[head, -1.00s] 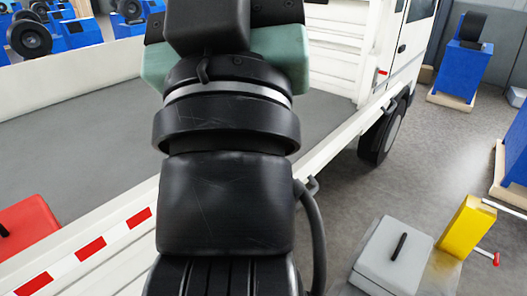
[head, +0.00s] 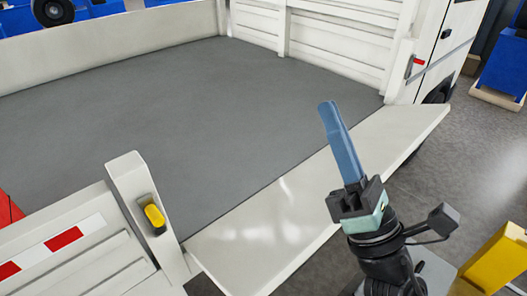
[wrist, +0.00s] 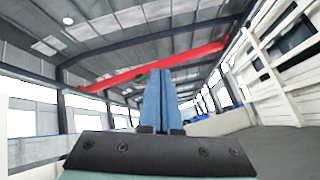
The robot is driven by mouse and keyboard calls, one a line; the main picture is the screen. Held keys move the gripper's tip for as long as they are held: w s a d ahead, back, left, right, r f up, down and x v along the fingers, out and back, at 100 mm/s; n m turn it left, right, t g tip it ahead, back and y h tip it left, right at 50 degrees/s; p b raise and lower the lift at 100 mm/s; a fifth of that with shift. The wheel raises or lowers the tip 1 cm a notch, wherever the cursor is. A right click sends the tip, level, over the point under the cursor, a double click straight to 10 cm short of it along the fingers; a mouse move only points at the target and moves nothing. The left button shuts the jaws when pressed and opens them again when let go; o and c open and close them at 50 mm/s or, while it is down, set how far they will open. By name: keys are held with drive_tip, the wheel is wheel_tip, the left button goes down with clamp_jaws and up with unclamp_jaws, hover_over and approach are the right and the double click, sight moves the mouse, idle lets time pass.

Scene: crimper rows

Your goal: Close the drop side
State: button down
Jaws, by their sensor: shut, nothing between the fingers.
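The drop side (head: 250,235) is a long white panel along the near edge of the truck's grey bed (head: 190,120). It is folded out and lies about level with the bed floor. My gripper (head: 328,106) has blue fingers, shut and empty, pointing upward. In the head view it stands in front of the panel's outer part and hides some of it. I cannot tell whether it touches the panel. A white post (head: 140,195) with a yellow latch (head: 155,216) stands at the panel's left end. The wrist view shows the shut fingers (wrist: 160,75) against the roof; the panel is not clear there.
A fixed white side with red stripes (head: 62,239) continues left of the post. The white headboard (head: 340,45) and cab (head: 440,35) are at the far end. A yellow block (head: 495,262) stands at lower right. Grey floor (head: 460,170) is open right of the panel.

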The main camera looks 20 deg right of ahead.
drive_tip(key=s+f+n+g+y, duration=0.1)
drive_tip(key=s+f+n+g, duration=0.2)
drive_tip(key=f, duration=0.7)
drive_tip(key=s+f+n+g+y, duration=0.1)
drive_tip(key=f+n+g, duration=0.3)
drive_tip(key=f, duration=0.6)
drive_tip(key=p+x, duration=0.6)
drive_tip(key=x, duration=0.8)
drive_tip(key=shift+r+n+t, duration=0.2)
drive_tip(key=shift+n+t, duration=0.2)
drive_tip(key=shift+f, duration=0.2)
